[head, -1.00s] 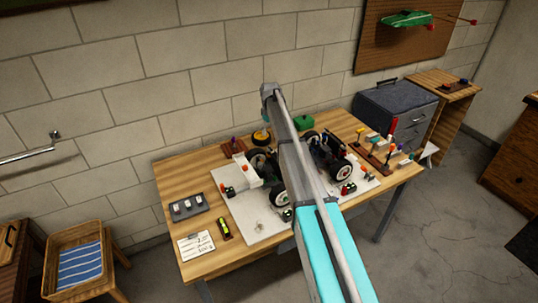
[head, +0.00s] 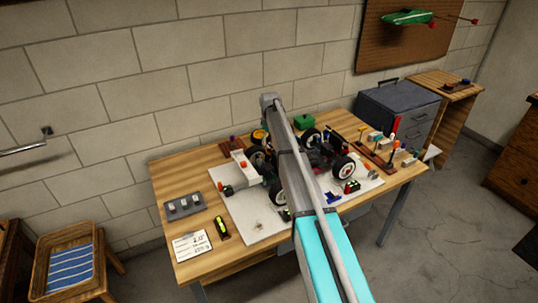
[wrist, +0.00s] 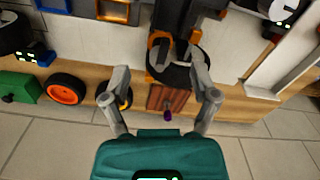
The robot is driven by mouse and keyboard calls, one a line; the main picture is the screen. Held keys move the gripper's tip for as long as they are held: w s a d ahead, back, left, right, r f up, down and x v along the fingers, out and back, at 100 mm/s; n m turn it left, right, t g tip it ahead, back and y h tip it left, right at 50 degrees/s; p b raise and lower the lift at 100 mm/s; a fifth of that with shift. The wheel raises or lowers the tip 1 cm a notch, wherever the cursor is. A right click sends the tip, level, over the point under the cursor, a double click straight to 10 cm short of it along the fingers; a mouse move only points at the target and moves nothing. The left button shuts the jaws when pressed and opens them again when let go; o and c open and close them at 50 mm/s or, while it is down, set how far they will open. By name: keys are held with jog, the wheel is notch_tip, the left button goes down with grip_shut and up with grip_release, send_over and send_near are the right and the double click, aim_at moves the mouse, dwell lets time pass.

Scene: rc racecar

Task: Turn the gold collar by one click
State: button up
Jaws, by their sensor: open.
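I cannot pick out a gold collar for certain. In the wrist view, amber-orange parts (wrist: 160,45) of a dark assembly show between and beyond my fingers, with a black round part beside them. My gripper (wrist: 160,72) is open, its two grey fingers apart on either side of that assembly; contact cannot be told. In the head view the racecar (head: 342,168), with black tyres and white hubs, stands on a pale board (head: 245,213). My arm crosses in front of it and hides its middle and my gripper.
A dark red block with a purple knob (wrist: 167,101), an orange-hubbed wheel (wrist: 65,89) and a green box (wrist: 16,87) lie near the wall. Coloured-handled tools (head: 378,150) stand at the table's right. A switch panel (head: 184,206) and card (head: 192,245) lie left.

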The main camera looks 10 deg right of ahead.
jog(key=shift+f+b, duration=2.6)
jog(key=shift+f, duration=0.3)
jog(key=shift+c, duration=0.2)
